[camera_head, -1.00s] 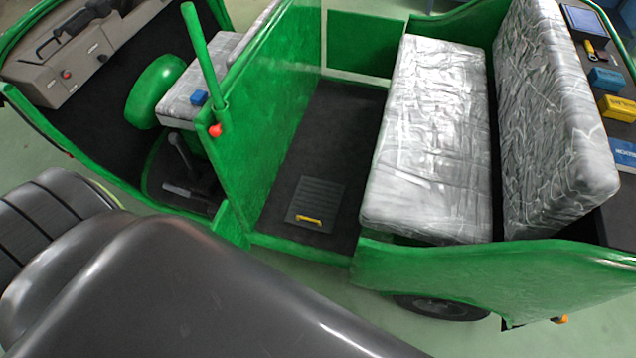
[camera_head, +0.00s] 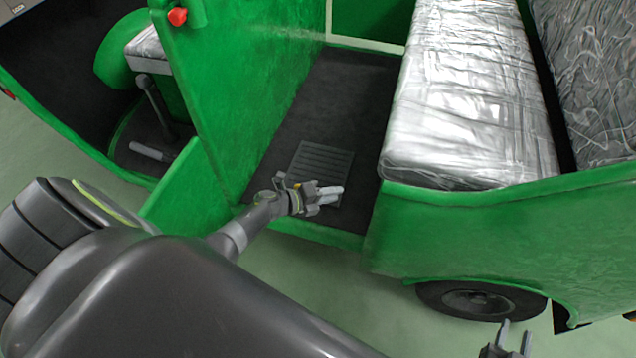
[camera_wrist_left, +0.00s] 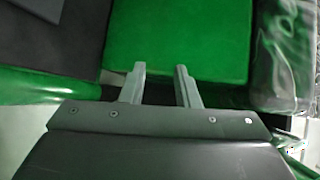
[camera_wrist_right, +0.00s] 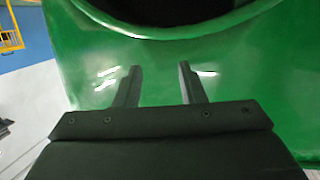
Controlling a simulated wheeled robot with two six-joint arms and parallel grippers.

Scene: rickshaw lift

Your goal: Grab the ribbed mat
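The ribbed mat (camera_head: 322,163) is a dark grey ridged rectangle lying flat on the black floor of the green rickshaw, between the partition and the rear seat. My left gripper (camera_head: 341,193) is over the mat's near edge in the head view and hides most of that part. A dark grey corner, probably the mat (camera_wrist_left: 62,10), shows at the top left of the left wrist view, apart from the fingers. The left fingers are spread and empty. My right gripper (camera_head: 515,340) is open and empty, low beside the rear wheel, facing the green body.
The silver-covered seat (camera_head: 465,95) stands right of the mat. The green partition (camera_head: 245,80) rises on its left. A low green sill (camera_head: 315,231) borders the floor in front. The rear wheel (camera_head: 475,300) is at the lower right.

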